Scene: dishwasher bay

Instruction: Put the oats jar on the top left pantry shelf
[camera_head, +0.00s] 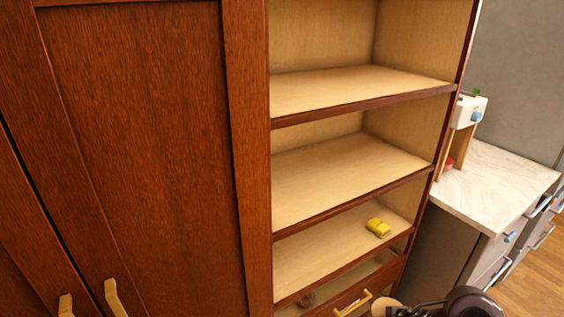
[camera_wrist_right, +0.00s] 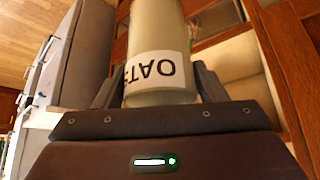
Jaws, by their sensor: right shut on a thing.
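The oats jar (camera_wrist_right: 157,40) is pale, with a white label reading "OATS" upside down in the right wrist view. My right gripper (camera_wrist_right: 158,85) is shut on it, with a dark finger on each side. In the head view a round beige top, likely the jar (camera_head: 383,307), shows at the bottom edge beside my dark right wrist; most of it is cut off. The open pantry has several light wood shelves; the highest one in view (camera_head: 350,86) and the one below it (camera_head: 345,175) are bare. My left gripper is not in view.
A yellow item (camera_head: 378,227) lies on a lower shelf, and a small brownish object (camera_head: 307,299) sits lower still. Closed brown doors (camera_head: 140,130) with brass handles stand left. A drawer with a brass handle (camera_head: 352,303) is below. A marble counter (camera_head: 500,185) is at the right.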

